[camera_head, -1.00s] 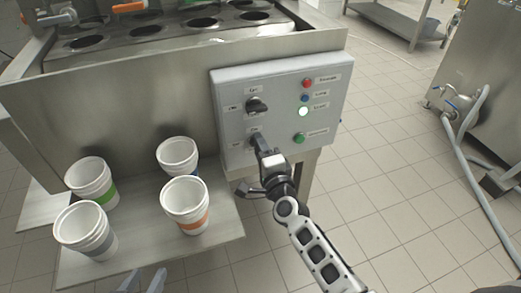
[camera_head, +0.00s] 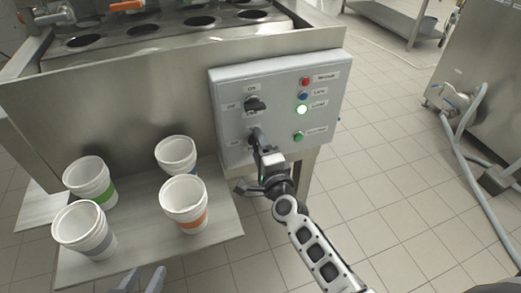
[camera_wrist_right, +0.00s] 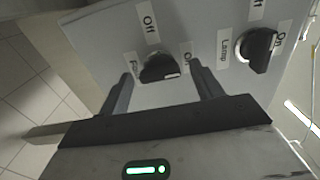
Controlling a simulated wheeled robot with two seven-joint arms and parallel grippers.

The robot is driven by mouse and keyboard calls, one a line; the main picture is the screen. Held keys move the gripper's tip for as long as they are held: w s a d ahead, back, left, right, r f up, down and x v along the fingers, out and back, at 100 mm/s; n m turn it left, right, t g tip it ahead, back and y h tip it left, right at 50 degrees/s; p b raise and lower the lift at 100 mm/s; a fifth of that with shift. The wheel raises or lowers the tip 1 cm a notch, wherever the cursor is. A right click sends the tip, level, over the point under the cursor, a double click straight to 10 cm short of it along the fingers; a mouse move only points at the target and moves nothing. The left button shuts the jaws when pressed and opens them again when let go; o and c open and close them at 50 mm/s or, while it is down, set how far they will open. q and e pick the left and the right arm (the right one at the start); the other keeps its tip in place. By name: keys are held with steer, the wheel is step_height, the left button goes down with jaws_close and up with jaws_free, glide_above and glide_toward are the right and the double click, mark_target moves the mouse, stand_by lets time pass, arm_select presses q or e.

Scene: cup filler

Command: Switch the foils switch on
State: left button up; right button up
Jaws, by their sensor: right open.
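The foils switch (camera_wrist_right: 158,68) is a dark rotary knob on the grey control panel, with "Off" and "On" labels beside it. Its name label is partly hidden by a finger. My right gripper (camera_wrist_right: 160,70) is open, with one finger on each side of this knob; I cannot tell whether they touch it. In the head view my right gripper (camera_head: 258,138) is at the lower knob of the panel (camera_head: 235,75) and mostly hides it. My left gripper (camera_head: 142,281) is open and empty at the bottom edge, away from the panel.
The lamp knob (camera_wrist_right: 258,48) sits close to the foils switch; it also shows above it in the head view (camera_head: 256,103). Red, blue, lit white and green buttons line the panel's right side. Several paper cups (camera_head: 184,203) stand on the shelf at left.

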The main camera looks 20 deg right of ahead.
steer(key=s, duration=1.6)
steer(key=shift+d, duration=0.3)
